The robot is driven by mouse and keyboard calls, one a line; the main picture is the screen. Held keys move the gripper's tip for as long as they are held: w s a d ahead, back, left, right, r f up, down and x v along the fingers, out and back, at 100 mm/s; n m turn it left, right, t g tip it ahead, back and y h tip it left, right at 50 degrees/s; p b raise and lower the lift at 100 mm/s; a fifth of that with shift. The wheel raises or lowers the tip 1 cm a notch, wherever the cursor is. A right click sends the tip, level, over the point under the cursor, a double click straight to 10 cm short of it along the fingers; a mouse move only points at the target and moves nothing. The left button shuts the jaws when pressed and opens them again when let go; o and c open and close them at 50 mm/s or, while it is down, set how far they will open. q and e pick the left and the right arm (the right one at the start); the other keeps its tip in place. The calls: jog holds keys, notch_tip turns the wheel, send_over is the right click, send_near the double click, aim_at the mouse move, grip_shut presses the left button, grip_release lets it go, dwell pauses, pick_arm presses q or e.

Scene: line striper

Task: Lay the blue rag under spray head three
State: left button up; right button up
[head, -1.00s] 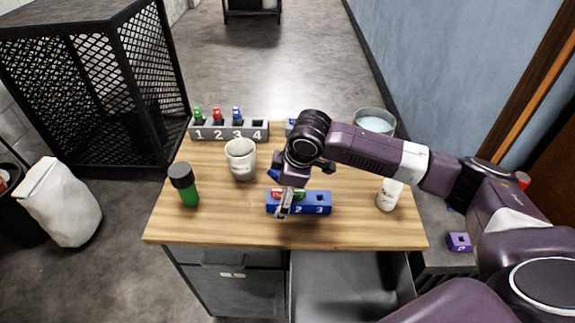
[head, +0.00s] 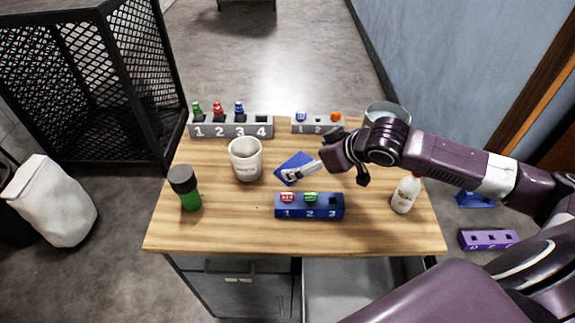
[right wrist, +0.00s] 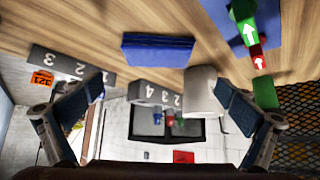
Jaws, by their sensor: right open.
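The blue rag (head: 294,166) lies as a flat folded square on the middle of the wooden table. It also shows in the right wrist view (right wrist: 157,50). My right gripper (head: 289,175) is open and empty, just over the rag's near right part in the head view; I cannot tell if it touches. Its spread fingers frame the right wrist view (right wrist: 158,88). A grey rack (head: 230,130) numbered 1 to 4 holds green, red and blue heads in slots 1 to 3; slot 4 is empty. Which part is spray head three is not certain. My left gripper is out of view.
A blue rack (head: 310,212) with red and green pieces stands in front of the rag, a white cup (head: 246,161) to its left. A smaller grey rack (head: 318,128) is behind. A green bottle (head: 188,195) and white bottle (head: 405,194) stand near the sides.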

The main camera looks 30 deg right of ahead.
aim_at(296, 165)
jog(key=shift+w+a+f, duration=0.1)
jog(key=shift+f, duration=0.2)
jog(key=shift+w+f+p, duration=0.35)
jog(key=shift+f+p, duration=0.1)
jog(key=shift+f, duration=0.4)
jog(key=x, duration=0.3)
jog(key=shift+w+f, duration=0.2)
jog(key=shift+f, duration=0.2)
jog(key=shift+c, duration=0.8)
jog(key=c, duration=0.8)
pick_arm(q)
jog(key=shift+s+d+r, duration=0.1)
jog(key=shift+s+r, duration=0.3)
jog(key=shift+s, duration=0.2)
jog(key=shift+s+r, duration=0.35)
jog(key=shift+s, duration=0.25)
pick_arm(e)
jog(key=shift+c, duration=1.4)
